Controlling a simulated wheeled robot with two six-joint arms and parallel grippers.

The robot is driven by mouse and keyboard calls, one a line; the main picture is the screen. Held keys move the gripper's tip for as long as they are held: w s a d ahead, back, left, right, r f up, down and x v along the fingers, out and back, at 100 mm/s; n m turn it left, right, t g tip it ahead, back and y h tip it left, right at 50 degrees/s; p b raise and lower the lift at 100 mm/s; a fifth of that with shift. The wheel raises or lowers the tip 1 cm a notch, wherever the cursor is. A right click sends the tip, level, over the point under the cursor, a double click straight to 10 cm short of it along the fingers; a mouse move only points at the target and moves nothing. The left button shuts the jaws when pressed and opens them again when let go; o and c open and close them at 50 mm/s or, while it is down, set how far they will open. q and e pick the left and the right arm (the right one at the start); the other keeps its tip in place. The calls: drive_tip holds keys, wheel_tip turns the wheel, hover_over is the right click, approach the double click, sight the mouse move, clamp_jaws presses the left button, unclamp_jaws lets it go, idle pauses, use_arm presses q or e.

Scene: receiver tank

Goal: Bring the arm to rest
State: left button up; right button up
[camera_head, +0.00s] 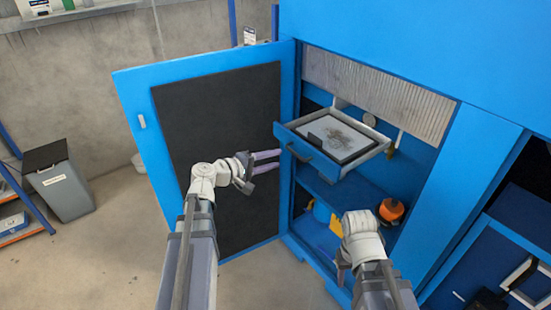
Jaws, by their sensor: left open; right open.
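My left gripper (266,161) is open and empty. It points right, in front of the open blue cabinet door (132,92), with its fingertips close to the front of the pulled-out drawer (312,157); I cannot tell whether they touch it. My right arm reaches up at the lower middle, in front of the cabinet's lower opening. My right gripper (341,272) is open, pointing down at the left of its wrist, and mostly hidden behind it.
The blue cabinet (375,40) stands open. An orange object (391,209) and a yellow item (336,224) sit low inside. A grey bin (62,190) stands at left by the concrete wall. Shelving edges both sides.

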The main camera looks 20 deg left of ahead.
use_arm(q)
drive_tip(key=s+d+f+m+g+y, duration=0.1)
drive_tip(key=s+d+f+m+g, duration=0.4)
drive_tip(key=d, duration=0.3)
drive_tip(key=s+d+f+m+g+y, duration=0.1)
drive_tip(key=s+d+f+m+g, duration=0.3)
drive_tip(key=s+d+f, duration=0.35)
drive_tip(key=s+d+f+m+g+y, duration=0.1)
drive_tip(key=s+f+m+g+y, duration=0.3)
drive_tip(key=s+y, duration=0.4)
drive_tip(key=shift+s+d+f+m+y, duration=0.2)
drive_tip(key=shift+s+f+m+y, duration=0.15)
drive_tip(key=shift+m, duration=0.45)
drive_tip(key=shift+s, duration=0.1)
